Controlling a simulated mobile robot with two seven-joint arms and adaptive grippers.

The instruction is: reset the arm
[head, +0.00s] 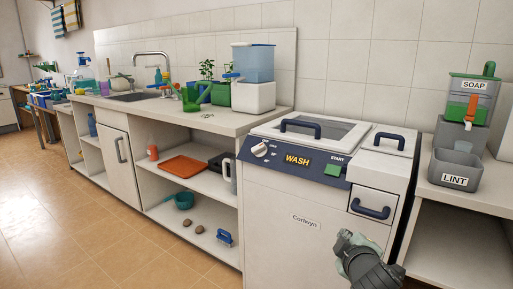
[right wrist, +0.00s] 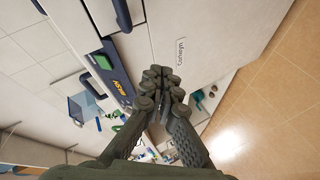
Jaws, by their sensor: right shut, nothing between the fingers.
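My right gripper (head: 345,243) is in front of the lower right front of the white washing machine (head: 275,200), below its drawer handle (head: 370,208). It is shut, with nothing between the fingers. The right wrist view shows its fingers (right wrist: 165,75) together, with the machine's front beyond them. The machine's lid is down, and its front panel has a white knob (head: 259,150), a WASH display (head: 298,160) and a green start button (head: 333,169). My left gripper is not in view.
A counter (head: 185,113) with a sink (head: 135,96) and open shelves runs to the left. An orange tray (head: 184,166) lies on a shelf. At right, a SOAP dispenser (head: 468,105) and a grey LINT bin (head: 455,169) stand on another counter. The tiled floor (head: 90,225) at left is clear.

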